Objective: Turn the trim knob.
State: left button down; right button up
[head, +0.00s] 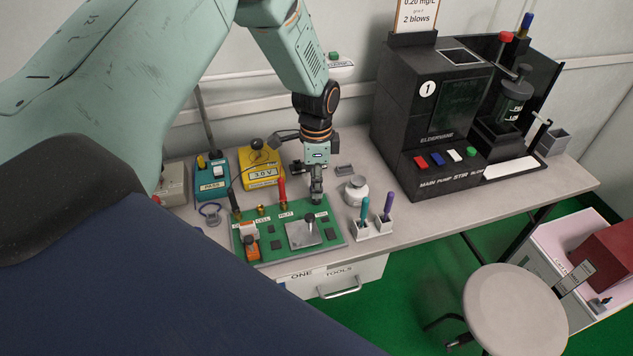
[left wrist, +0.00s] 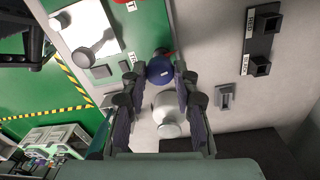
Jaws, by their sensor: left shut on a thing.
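The green circuit board (head: 268,243) lies on the bench, with a silver plate, small parts and labels on it. My left gripper (head: 316,193) points down over the board's back right corner. In the left wrist view, a round dark blue knob (left wrist: 160,70) with a pale mark sits between the fingertips of my left gripper (left wrist: 157,78), which is shut on it. The knob is beside the green board's edge (left wrist: 128,48) in that view. In the head view the gripper hides the knob. My right gripper is in neither view.
A white jar (head: 356,190) stands close right of the gripper. Holders with a teal and a purple pen (head: 388,206) stand nearby. A red probe (head: 282,189) stands left of the gripper. A yellow meter (head: 262,172) and a black machine (head: 432,115) flank the work area.

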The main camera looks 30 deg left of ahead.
pick_arm(q)
jog(key=shift+w+r+m, duration=0.1)
jog(key=shift+w+m, duration=0.05)
jog(key=shift+m, duration=0.25)
jog(key=c, duration=1.4)
grip_release()
jog(key=o, duration=0.4)
jog(key=r, duration=1.2)
jog(key=shift+w+a, duration=0.15)
jog(key=shift+a, duration=0.05)
jog(key=shift+d+f, duration=0.15)
